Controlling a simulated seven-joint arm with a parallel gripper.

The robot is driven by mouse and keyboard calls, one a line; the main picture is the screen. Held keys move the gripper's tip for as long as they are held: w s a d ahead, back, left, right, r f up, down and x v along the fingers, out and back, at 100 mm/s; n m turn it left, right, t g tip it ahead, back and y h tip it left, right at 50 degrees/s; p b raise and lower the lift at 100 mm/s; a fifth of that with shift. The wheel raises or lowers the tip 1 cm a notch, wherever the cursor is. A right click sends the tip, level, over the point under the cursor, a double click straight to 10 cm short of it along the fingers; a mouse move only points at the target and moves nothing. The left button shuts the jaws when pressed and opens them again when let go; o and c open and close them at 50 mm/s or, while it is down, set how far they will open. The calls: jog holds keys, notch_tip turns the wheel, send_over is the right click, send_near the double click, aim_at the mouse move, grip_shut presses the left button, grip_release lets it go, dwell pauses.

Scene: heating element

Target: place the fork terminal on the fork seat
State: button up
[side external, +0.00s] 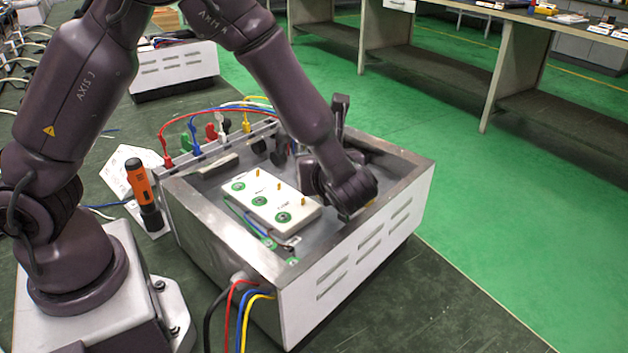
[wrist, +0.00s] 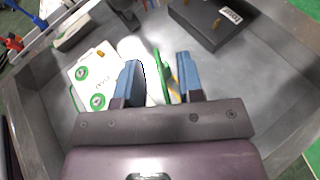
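My gripper (wrist: 158,60) shows two blue fingers standing apart in the wrist view. A slim green piece (wrist: 163,72) shows in the gap between them, with space on its right side; it may be the fork terminal, but I cannot tell for sure. A white rounded part (wrist: 134,48) lies behind the left finger and partly hidden by it. A white block (wrist: 92,62) with green rings is left of the fingers. In the side view this block (side external: 262,196) has brass pins, and my wrist is low in the box on its right, with the fingertips hidden. I cannot single out the fork seat.
An open metal box (side external: 215,235) surrounds the work with raised walls. Coloured cables (side external: 215,117) plug in along the back left wall. An orange-handled tool (side external: 139,183) stands outside the box.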

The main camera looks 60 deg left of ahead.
jog(key=shift+x, duration=2.8)
jog(key=shift+s+f, duration=0.1)
jog(key=shift+s, duration=0.05)
jog(key=shift+c, duration=0.5)
grip_shut()
